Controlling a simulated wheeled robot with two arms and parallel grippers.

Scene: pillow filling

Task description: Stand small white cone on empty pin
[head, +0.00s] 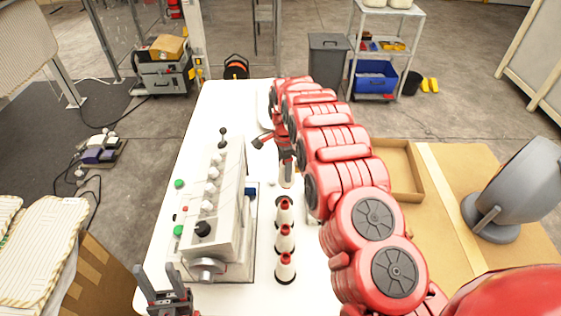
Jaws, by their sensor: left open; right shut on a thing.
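My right gripper (286,160) hangs at the far end of the red arm, partly covered by that arm. It is shut on a small pale cone (286,180) near the far end of a row of cones. I cannot tell whether this cone touches a pin. No bare pin can be made out. My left gripper (165,296) is open and empty at the table's near left.
A grey-white machine (222,215) with knobs stands left of the cones on the white table (218,103). A cardboard tray (417,185) lies on the right on a brown surface, beside a grey rounded device (520,190). My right arm hides much of the table's right side.

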